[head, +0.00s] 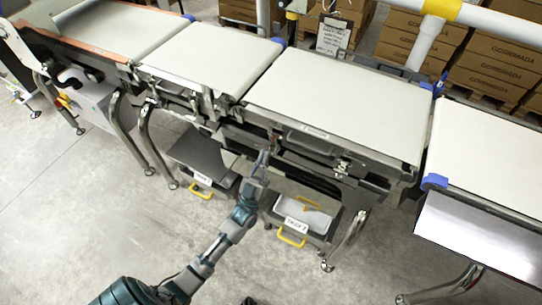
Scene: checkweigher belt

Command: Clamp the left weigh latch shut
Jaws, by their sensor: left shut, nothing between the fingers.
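The weigh belt (345,100) is the wide pale belt section in the middle of the head view. Below its front edge runs a dark frame with metal fittings. A small fitting near the left end of this front side, likely the left weigh latch (274,141), sits just above my fingertips. Whether it is open or closed is too small to tell. My left gripper (264,157) is shut and empty, its tips pointing up at the frame close below that fitting. I cannot tell whether they touch it. A similar fitting (343,166) sits further right. My right gripper is out of view.
Other belt sections lie to the left (210,58) and right (495,150). Below the frame are a grey bin with a yellow handle (291,240) and a dark tray (205,160). Metal legs stand on the floor. Stacked cartons (495,65) are behind. The floor in front is clear.

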